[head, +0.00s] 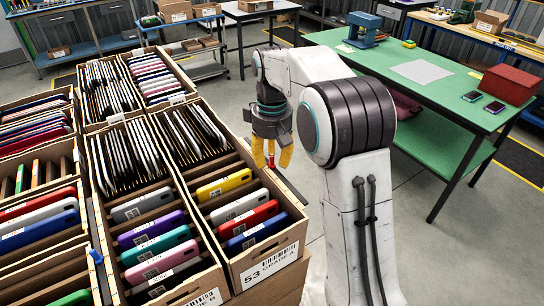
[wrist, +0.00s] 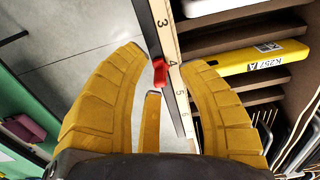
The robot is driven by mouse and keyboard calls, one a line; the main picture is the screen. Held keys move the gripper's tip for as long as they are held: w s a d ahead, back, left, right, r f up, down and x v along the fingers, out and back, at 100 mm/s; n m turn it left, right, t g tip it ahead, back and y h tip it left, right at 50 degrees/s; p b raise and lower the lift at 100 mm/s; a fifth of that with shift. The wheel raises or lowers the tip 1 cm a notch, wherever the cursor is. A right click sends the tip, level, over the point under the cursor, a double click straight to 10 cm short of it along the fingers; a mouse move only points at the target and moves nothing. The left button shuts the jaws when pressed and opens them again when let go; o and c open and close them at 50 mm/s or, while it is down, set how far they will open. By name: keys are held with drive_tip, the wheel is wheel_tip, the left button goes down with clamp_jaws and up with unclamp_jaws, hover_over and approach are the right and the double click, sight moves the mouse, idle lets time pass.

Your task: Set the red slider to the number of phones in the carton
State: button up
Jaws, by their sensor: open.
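The red slider (wrist: 159,72) sits on a numbered scale strip (wrist: 173,60) along the carton's side edge, close to the 4. In the head view my gripper (head: 271,160) hangs over the right edge of the carton (head: 275,258) labelled "53 GRADE A". That carton holds a yellow phone (head: 223,186), a white phone (head: 240,204), a red phone (head: 249,221) and a blue phone (head: 254,234), with dark dividers behind.
More cartons of phones (head: 150,235) stand close on the left. A green table (head: 425,110) with a red box (head: 510,84) and two phones stands at the right. Grey floor lies between.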

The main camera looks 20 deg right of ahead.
sight(272, 156)
wheel_tip(272, 156, up, 12)
idle(0.9)
idle(0.6)
drive_tip(key=s+m+t, duration=0.2)
drive_tip(key=s, duration=1.1)
drive_tip(key=s+f+m+t, duration=0.1)
drive_tip(key=s+f+t, duration=0.1)
drive_tip(key=s+f, duration=0.7)
drive_tip(key=shift+s+f+t, duration=0.3)
drive_tip(key=shift+s+f, duration=0.05)
drive_tip(key=shift+s, duration=1.8)
